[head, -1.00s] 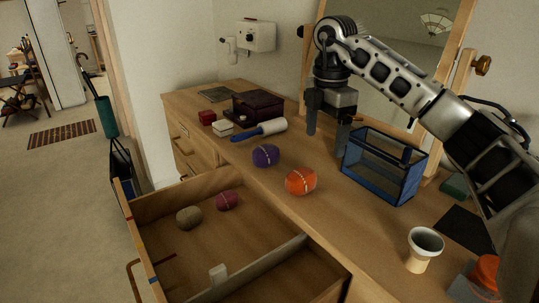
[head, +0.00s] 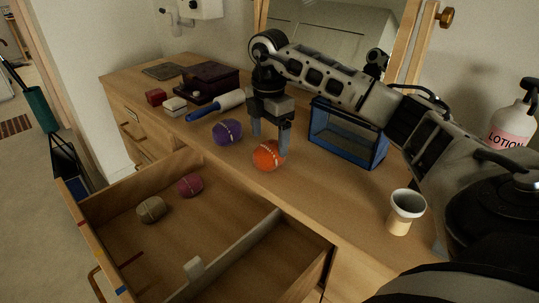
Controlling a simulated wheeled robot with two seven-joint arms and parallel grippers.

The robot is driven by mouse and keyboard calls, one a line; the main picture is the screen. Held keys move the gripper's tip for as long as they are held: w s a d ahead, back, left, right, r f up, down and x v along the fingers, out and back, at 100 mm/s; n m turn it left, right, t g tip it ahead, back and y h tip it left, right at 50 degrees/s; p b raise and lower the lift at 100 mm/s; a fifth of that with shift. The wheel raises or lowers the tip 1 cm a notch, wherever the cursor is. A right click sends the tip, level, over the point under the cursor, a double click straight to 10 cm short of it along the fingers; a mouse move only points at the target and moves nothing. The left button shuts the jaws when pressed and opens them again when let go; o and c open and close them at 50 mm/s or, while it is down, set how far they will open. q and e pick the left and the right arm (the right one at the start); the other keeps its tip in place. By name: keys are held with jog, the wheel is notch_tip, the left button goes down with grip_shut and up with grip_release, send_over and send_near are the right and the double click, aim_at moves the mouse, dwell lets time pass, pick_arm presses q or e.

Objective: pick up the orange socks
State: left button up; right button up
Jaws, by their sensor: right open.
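The orange socks (head: 267,157), a rolled ball with a pale band, rest on the dresser top near its front edge. My right gripper (head: 269,148) points down at the orange socks. Its fingers are apart, one behind the ball's upper left and one at its right side. I cannot tell whether the fingers touch the ball. My left gripper is not in view.
Purple socks (head: 227,132) lie just left of the orange ones. A blue-framed mesh box (head: 346,138) stands to the right, with a cup (head: 404,212) farther forward.

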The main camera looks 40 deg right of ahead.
aim_at(269, 145)
notch_tip(269, 145, down, 5)
jog(key=shift+r, duration=0.1)
jog(key=c, duration=1.1)
jog(key=shift+o, duration=0.2)
